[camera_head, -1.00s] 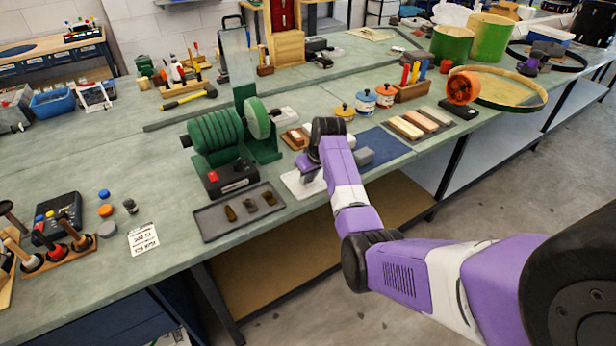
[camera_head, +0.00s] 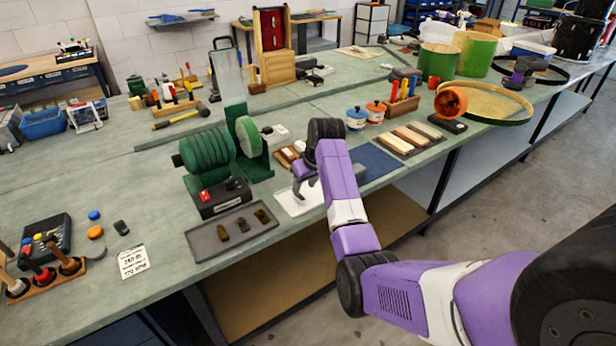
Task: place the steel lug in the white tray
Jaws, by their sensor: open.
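The white tray (camera_head: 291,208) lies near the bench's front edge, partly hidden by my arm. My gripper (camera_head: 304,187) is open, low over the white tray; whether its fingers touch anything is too small to tell. A dark grey tray (camera_head: 208,250) to its left holds a brassy-brown lug (camera_head: 222,234), a darker lug (camera_head: 243,225) and another dark lug (camera_head: 262,216). I cannot tell for certain which of these, if any, is the steel lug. I see no lug clearly in the white tray, but part of it is hidden.
A green drum machine (camera_head: 207,151) with a black control box (camera_head: 222,198) stands just left of the white tray. A blue mat (camera_head: 376,162) and a tray of blocks (camera_head: 411,137) lie to the right.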

